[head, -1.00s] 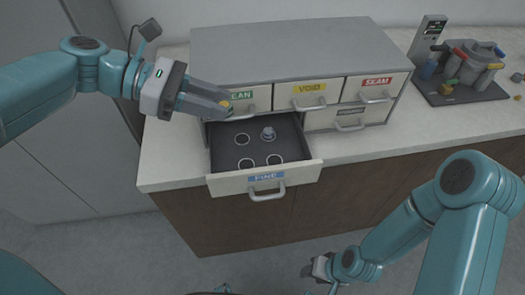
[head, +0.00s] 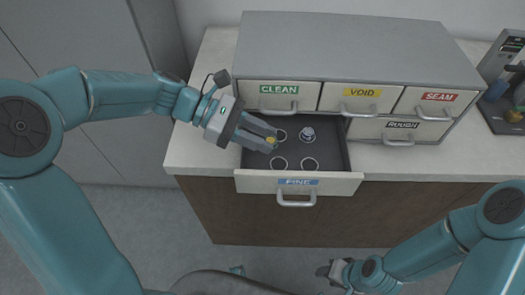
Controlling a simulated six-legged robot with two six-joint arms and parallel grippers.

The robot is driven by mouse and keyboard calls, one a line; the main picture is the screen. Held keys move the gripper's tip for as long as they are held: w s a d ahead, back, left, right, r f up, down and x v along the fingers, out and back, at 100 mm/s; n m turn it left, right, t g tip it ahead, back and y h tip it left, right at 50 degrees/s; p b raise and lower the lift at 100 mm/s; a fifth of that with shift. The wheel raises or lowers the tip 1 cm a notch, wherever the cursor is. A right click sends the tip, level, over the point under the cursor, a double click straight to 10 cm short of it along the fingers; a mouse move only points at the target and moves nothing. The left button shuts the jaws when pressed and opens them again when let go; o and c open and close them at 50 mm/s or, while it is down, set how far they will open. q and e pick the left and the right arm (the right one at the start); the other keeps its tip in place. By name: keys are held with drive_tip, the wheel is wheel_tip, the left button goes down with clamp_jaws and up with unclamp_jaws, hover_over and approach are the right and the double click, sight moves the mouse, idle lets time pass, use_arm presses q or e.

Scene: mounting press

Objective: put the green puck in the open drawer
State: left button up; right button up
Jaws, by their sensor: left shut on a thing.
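My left gripper (head: 268,136) is shut on a small puck (head: 271,141), mostly hidden between the fingers. The bit that shows looks yellow; I cannot make out green on it. The gripper is over the left part of the open drawer (head: 330,183), labelled FINE, pointing down and right. I cannot tell whether the puck touches the drawer floor. The drawer has a dark floor with several pale rings, and a grey-white puck (head: 308,133) stands at its back right. My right gripper (head: 333,272) hangs low in front of the cabinet; its jaws are too small to read.
Above the open drawer are shut drawers labelled CLEAN (head: 279,89), VOID (head: 361,92) and SEAM (head: 439,97). A ROUGH drawer (head: 402,125) is shut beside it. A dark tray with tools (head: 507,115) stands at the right edge. The counter (head: 205,145) left of the drawer is clear.

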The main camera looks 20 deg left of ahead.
sight(262, 163)
use_arm(q)
wheel_tip(262, 163, down, 6)
drive_tip(key=shift+w+r+b, duration=0.15)
drive_tip(key=shift+r+b, duration=0.1)
drive_tip(key=shift+b, duration=0.1)
drive_tip(key=shift+f+b, duration=0.3)
drive_tip(key=shift+f, duration=0.25)
drive_tip(key=o, duration=1)
drive_tip(key=shift+d, duration=0.1)
drive_tip(key=shift+o, duration=0.2)
drive_tip(key=shift+f, duration=0.1)
drive_tip(key=r+p+v, duration=0.1)
drive_tip(key=v, duration=1.1)
drive_tip(key=shift+r, duration=0.2)
